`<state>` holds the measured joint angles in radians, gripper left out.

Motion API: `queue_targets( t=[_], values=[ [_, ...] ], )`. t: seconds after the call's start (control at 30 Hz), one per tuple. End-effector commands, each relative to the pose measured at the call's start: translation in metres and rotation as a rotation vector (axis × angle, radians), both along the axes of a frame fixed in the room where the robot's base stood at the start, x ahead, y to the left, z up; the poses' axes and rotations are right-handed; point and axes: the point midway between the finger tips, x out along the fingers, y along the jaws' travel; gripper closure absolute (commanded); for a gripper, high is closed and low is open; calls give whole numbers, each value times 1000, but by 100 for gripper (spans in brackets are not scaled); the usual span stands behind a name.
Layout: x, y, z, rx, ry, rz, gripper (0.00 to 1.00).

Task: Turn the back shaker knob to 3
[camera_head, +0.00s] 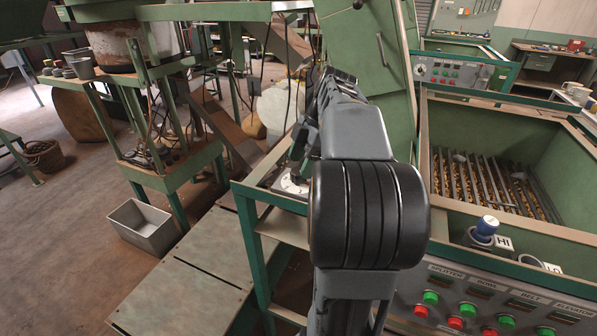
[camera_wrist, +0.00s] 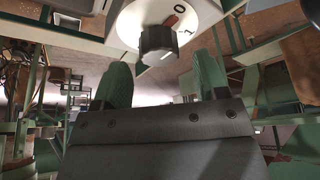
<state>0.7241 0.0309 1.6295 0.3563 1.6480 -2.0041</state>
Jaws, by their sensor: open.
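A dark faceted knob (camera_wrist: 158,43) sits on a round white dial (camera_wrist: 125,28) at the top of the wrist view. A red pointer mark lies beside the knob, near a printed 0. My gripper (camera_wrist: 163,78) is open, its two green fingers apart with nothing between them. The knob lies just beyond the fingertips, near the gap, and appears untouched. In the head view my own arm fills the middle and largely hides the gripper. A white disc (camera_head: 290,186) shows beside the arm on a green frame. I cannot tell whether it is the same dial.
At right stands a green hopper (camera_head: 572,165) with nuts under bars. Its front panel (camera_head: 500,290) has green and red buttons. A farther grey control panel (camera_head: 455,72) carries another round dial.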

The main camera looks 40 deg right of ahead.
Motion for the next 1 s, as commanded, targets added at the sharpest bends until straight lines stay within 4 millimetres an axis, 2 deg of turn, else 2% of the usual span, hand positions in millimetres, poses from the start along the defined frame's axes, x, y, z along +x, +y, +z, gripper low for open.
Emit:
queue_targets(
  t=[0.1, 0.3, 0.67, 1.0],
  values=[
    [2, 6, -13, 1, 1, 2, 33],
    [3, 10, -25, 0, 0, 1, 33],
    [3, 11, -27, 0, -1, 0, 33],
    [3, 11, -27, 0, 0, 0, 66]
  ],
)
